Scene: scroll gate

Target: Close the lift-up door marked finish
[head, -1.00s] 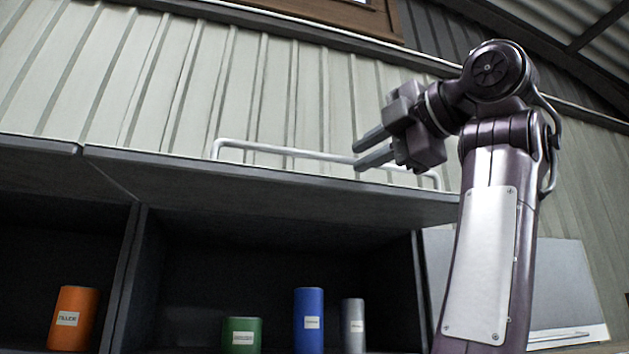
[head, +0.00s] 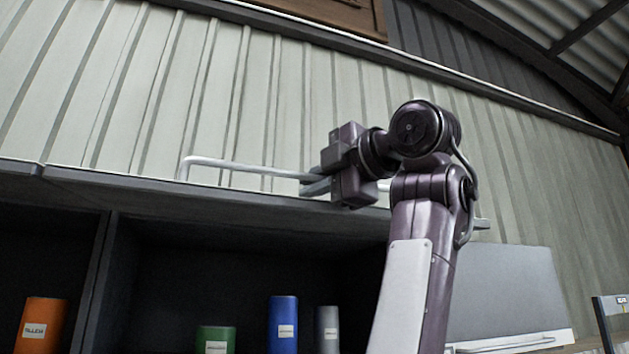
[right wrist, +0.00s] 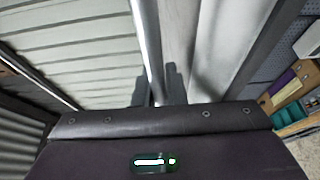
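The lift-up door is raised; its dark front edge (head: 120,182) shows above the open cabinet bay in the head view. A pale bar handle (head: 235,168) runs along this edge. No finish mark is readable. My right gripper (head: 308,181) is at the handle's right part, its two fingers apart with the bar between them. In the right wrist view the bar (right wrist: 148,45) runs down between the dark fingertips (right wrist: 156,88); whether they touch it I cannot tell. My left gripper is out of view.
Below, the open bays hold an orange can (head: 42,325), a green can (head: 215,340), a blue can (head: 283,324) and a grey can (head: 327,330). A grey panel (head: 505,290) with a handle is at right. A ribbed wall (head: 250,90) stands behind.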

